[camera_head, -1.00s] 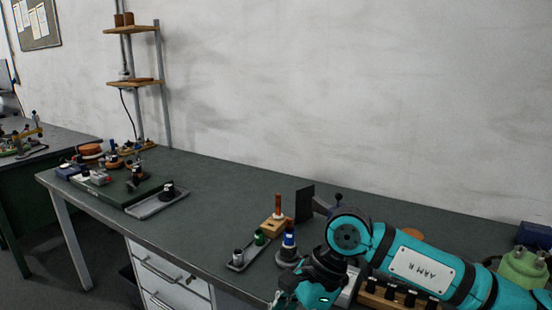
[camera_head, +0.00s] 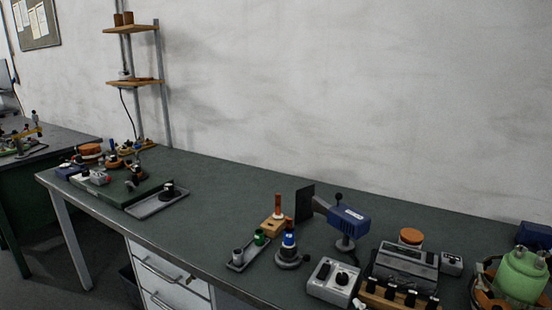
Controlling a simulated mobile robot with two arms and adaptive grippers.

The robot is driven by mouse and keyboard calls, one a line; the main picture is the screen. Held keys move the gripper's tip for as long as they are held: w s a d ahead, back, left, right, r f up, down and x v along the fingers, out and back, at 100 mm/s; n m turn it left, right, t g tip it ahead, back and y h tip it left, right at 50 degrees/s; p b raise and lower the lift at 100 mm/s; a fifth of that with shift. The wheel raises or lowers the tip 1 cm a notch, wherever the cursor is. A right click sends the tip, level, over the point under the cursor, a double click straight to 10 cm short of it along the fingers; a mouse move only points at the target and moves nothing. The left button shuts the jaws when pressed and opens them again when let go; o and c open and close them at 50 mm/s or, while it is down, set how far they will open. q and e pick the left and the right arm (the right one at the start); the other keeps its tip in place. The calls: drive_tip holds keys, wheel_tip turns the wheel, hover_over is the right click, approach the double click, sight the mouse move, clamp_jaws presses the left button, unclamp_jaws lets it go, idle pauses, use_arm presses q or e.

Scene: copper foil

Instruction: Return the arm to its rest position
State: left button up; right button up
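Neither of my grippers nor my arms shows in the head view now. A small tray (camera_head: 236,266) holds a grey and a green piece. A blue-and-black upright piece on a round base (camera_head: 288,251) stands beside it.
A wooden rack with black-topped pieces (camera_head: 397,297) is at the front edge. A green board with parts (camera_head: 115,193) and a grey tray (camera_head: 157,206) lie at the left. The bench's middle is clear.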

drive_tip(key=s+d+f+m+g+h, duration=0.1)
drive_tip(key=s+d+f+m+g, duration=0.2)
drive_tip(key=s+f+g, duration=0.55)
drive_tip(key=s+d+f+m+g, duration=0.4)
drive_tip(key=s+f, duration=0.6)
drive_tip(key=s, duration=0.5)
wheel_tip(320, 180, down, 26)
drive_tip(key=s+g, duration=0.1)
drive_tip(key=s, duration=0.1)
drive_tip(key=s+d+f+g, duration=0.1)
drive_tip(key=s+d+f, duration=0.1)
drive_tip(key=s+f, duration=1.4)
drive_tip(key=shift+d+n+h+p, duration=0.3)
drive_tip(key=shift+d, duration=0.1)
